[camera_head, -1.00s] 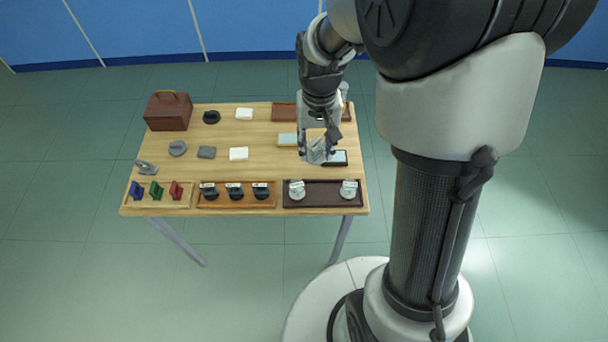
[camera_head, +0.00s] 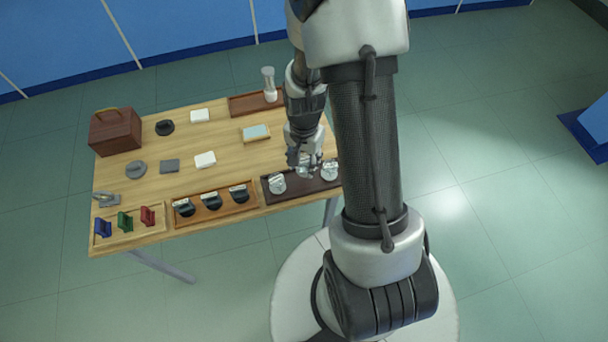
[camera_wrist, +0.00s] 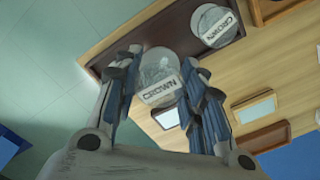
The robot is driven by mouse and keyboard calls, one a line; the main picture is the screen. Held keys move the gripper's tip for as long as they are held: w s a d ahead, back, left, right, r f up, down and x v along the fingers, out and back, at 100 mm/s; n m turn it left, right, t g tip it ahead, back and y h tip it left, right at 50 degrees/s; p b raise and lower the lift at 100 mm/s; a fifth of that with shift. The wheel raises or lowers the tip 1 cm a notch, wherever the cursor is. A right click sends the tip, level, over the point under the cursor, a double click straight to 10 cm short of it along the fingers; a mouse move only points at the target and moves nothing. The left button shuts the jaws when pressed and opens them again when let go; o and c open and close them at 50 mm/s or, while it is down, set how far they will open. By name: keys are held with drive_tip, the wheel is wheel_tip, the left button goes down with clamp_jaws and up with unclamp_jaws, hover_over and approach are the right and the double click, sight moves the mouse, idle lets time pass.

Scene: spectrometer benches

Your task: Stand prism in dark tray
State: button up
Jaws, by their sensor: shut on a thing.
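My gripper (camera_head: 304,172) is low over the dark tray (camera_head: 301,190) at the table's front right. It is shut on a clear prism (camera_wrist: 158,70) with a white "CROWN" label, seen between the fingers in the wrist view. Two like prisms stand in the tray, a left one (camera_head: 278,184) and a right one (camera_head: 330,171), with the held prism between them. One standing prism also shows in the wrist view (camera_wrist: 214,27), beside the held one. I cannot tell whether the held prism touches the tray floor; the fingers partly cover it.
An orange-brown tray (camera_head: 213,214) with dark pieces sits left of the dark tray. A light tray (camera_head: 132,236) with blue, green and red pieces is further left. A framed pale plate (camera_head: 256,133), white blocks and a brown box (camera_head: 116,132) lie behind. The mid-table is partly clear.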

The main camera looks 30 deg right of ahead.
drive_tip(key=shift+f+b, duration=0.8)
drive_tip(key=shift+f, duration=2.15)
drive_tip(key=shift+f, duration=0.1)
drive_tip(key=shift+w+f, duration=0.1)
drive_tip(key=shift+f, duration=0.05)
drive_tip(key=o, duration=1.1)
